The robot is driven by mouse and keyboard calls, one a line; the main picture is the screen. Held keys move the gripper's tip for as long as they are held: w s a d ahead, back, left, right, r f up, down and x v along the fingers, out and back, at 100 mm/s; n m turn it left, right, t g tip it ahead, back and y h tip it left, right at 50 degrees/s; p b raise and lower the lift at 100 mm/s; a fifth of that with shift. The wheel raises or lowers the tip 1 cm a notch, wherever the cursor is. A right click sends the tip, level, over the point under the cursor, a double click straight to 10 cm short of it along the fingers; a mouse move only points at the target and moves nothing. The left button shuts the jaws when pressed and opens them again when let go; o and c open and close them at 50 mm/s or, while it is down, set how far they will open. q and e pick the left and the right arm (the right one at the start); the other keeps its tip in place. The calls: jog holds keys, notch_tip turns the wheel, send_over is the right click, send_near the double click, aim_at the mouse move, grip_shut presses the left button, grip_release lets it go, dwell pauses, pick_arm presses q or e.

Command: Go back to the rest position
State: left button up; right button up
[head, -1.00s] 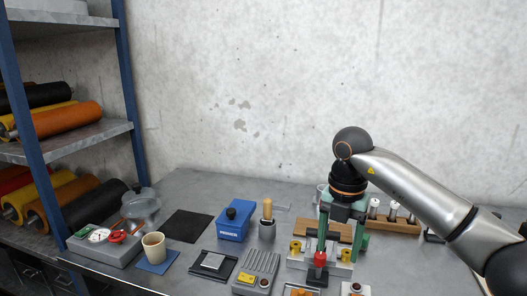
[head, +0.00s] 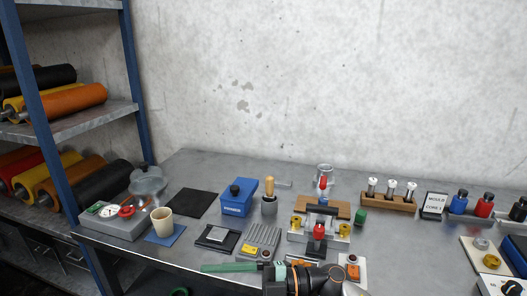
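I see nothing held along the visible finger. The dark wrist (head: 300,278) covers part of the table's front. My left gripper cannot be made out. The grey fixture (head: 298,236) with two yellow knobs and a red-topped part (head: 319,231) stands behind my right wrist, apart from the gripper.
A shelf (head: 75,124) with rollers stands left. The air above the table is clear.

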jog(key=w+d+f+m+t+h, duration=0.25)
jog(key=d+f+m+t, duration=0.2)
jog(key=m+t, duration=0.5)
jog(key=w+d+f+m+t+h, duration=0.1)
jog(key=d+f+m+t+h, duration=0.2)
jog(key=d+m+t, duration=0.45)
jog(key=s+d+f+m+g+h, duration=0.1)
jog(key=s+d+f+m+h, duration=0.3)
jog(key=f, duration=0.3)
jog(key=s+d+f+m+h, duration=0.2)
jog(key=d+f+m+h, duration=0.25)
jog(key=f, duration=0.25)
jog(key=s+d+f+m+g+h, duration=0.1)
jog(key=s+d+f+g, duration=0.1)
jog(key=s+f, duration=0.3)
jog(key=s+d+f+m+g+h, duration=0.1)
jog(key=s+d+f+m+g, duration=0.1)
jog(key=s, duration=0.5)
notch_tip(320, 180, down, 3)
jog(key=shift+d+r+g+p, duration=0.15)
jog(key=shift+d+g+p, duration=0.1)
jog(key=shift+g+p, duration=0.25)
